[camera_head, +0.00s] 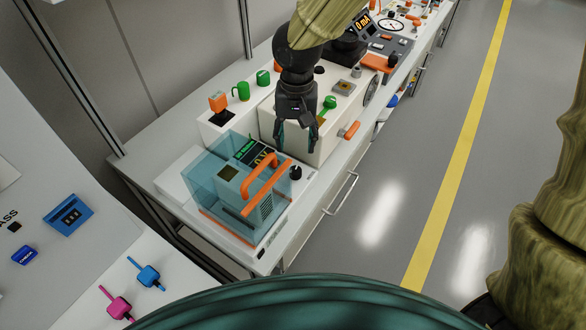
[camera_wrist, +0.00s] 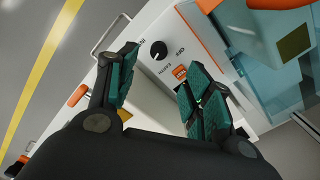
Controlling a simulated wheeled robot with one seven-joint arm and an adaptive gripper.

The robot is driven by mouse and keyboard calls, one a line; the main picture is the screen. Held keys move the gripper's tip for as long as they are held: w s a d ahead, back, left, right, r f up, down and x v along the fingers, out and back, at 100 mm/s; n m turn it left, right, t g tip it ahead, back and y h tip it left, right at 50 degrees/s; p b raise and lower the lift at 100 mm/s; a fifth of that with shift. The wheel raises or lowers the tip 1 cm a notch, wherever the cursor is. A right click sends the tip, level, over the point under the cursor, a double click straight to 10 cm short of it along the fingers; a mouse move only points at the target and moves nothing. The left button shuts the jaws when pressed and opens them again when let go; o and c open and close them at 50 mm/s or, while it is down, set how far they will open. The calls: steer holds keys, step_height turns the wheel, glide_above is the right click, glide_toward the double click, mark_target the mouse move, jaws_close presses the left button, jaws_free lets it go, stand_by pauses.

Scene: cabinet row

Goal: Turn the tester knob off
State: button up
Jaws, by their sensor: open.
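The tester knob is a small round black knob (camera_head: 296,173) with a light pointer mark. It sits on the white tester (camera_head: 275,215) beside a clear teal cover (camera_head: 215,170) with an orange handle. In the wrist view the knob (camera_wrist: 159,50) shows between and beyond my fingers, with printed labels around it, one reading OFF. An orange switch (camera_wrist: 180,73) is next to it. My gripper (camera_head: 298,146) is open and empty, with its fingers above and behind the knob in the head view, apart from it. It also shows in the wrist view (camera_wrist: 160,78).
A white box (camera_head: 300,155) with a green lever (camera_head: 328,104) stands right behind my gripper. An orange handle (camera_head: 352,131) sticks out at its side. Green and orange controls stand at the back left. The floor (camera_head: 400,190) to the right is clear.

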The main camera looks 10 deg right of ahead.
mark_target(296, 170)
steer(key=shift+w+d+f+b, duration=0.1)
steer(key=shift+w+f+b, duration=0.1)
steer(key=shift+f, duration=1.9)
steer(key=shift+w+a+f+b, duration=0.1)
steer(key=shift+f+b, duration=0.1)
steer(key=shift+f, duration=1.95)
steer(key=shift+w+d+f+b, duration=0.1)
steer(key=shift+f+b, duration=0.1)
steer(key=shift+f, duration=1.9)
steer(key=c, duration=1)
